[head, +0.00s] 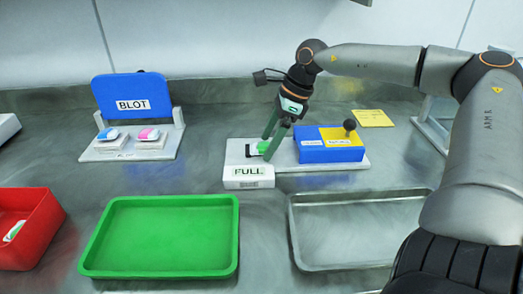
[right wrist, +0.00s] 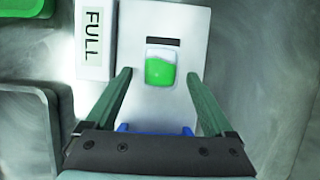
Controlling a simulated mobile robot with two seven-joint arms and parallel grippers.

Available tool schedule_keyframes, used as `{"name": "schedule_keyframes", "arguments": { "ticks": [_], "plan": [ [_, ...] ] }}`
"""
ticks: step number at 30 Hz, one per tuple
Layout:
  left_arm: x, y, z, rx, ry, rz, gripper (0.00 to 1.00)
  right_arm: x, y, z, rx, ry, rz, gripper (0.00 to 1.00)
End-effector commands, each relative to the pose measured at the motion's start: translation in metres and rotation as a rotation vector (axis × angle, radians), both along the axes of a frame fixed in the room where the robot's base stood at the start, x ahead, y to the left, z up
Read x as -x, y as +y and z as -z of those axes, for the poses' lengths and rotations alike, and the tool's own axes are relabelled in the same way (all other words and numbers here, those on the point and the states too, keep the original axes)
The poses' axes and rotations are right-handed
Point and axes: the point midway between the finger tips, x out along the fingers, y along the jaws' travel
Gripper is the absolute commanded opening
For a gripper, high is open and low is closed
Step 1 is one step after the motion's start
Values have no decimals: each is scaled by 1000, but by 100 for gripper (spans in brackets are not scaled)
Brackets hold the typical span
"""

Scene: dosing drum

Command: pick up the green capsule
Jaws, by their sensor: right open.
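The green capsule (right wrist: 160,70) lies on a white plate, green at one end and whitish at the other, in the right wrist view. In the head view it shows as a small green patch (head: 263,147), partly hidden by my right gripper. My right gripper (head: 266,138) points down over it. In the right wrist view the fingers of my right gripper (right wrist: 158,72) are spread, one on each side of the capsule, with gaps between. Nothing is held. My left gripper is not in view.
A white FULL block (head: 248,183) stands in front of the plate, beside a blue and yellow box (head: 328,150) with a dark knob. A green tray (head: 160,270), a metal tray (head: 350,265) and a red bin (head: 45,235) are nearer. A blue BLOT stand (head: 120,88) is behind left.

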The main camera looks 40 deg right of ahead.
Motion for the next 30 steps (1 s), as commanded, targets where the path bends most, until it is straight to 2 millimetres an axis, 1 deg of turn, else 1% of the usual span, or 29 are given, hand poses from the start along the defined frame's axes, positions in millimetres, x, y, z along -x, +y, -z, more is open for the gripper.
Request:
{"name": "schedule_keyframes", "arguments": {
  "ticks": [2,8,30],
  "plan": [
    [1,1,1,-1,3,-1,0,-1,1,3,0,0,-1,88],
    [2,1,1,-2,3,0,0,-1,1,2,1,-1,-1,88],
    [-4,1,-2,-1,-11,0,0,-1,1,2,0,0,0,4]
  ]
}}
